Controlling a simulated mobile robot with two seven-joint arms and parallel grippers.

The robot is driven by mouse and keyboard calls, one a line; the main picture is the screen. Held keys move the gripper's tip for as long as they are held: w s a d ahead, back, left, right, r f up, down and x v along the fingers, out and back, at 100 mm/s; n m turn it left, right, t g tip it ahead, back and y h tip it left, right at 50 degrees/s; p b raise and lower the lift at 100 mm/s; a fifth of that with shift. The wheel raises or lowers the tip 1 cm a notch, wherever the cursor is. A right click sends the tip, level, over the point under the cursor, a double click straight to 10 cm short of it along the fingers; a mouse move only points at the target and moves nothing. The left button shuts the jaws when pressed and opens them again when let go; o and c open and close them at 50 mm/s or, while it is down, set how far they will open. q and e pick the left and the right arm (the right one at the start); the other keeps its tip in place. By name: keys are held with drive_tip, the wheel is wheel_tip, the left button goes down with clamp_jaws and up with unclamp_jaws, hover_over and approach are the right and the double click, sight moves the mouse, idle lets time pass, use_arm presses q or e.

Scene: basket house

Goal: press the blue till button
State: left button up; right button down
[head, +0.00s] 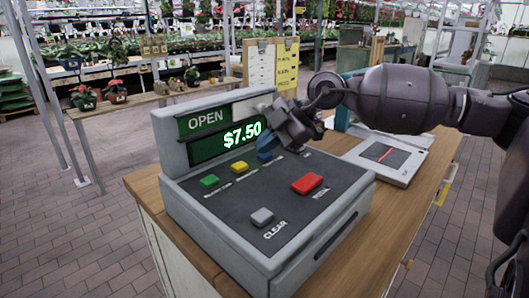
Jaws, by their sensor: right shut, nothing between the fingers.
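The grey till (180,165) stands on a wooden counter, its green display reading OPEN and $7.50. The blue button (264,157) is in the back row of its dark key panel, right of the yellow button (239,168) and green button (209,181). My right gripper (272,143) is shut and empty, pointing down just over the blue button. It hides part of that button, and I cannot tell whether they touch. My left gripper is out of view.
A red TOTAL button (307,184) and a grey CLEAR button (262,216) sit nearer the front of the panel. A flat scanner (385,158) with a red line lies right of the till on the counter (345,258). Plant shelves stand behind.

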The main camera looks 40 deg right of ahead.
sight(266, 155)
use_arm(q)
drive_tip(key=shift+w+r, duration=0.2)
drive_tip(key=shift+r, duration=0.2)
use_arm(e)
drive_tip(key=shift+r, duration=0.85)
drive_tip(key=shift+r+p, duration=0.3)
drive_tip(key=shift+r, duration=0.25)
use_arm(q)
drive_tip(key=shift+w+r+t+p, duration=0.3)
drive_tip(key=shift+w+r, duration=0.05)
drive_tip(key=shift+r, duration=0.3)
use_arm(e)
drive_tip(key=shift+r, duration=2)
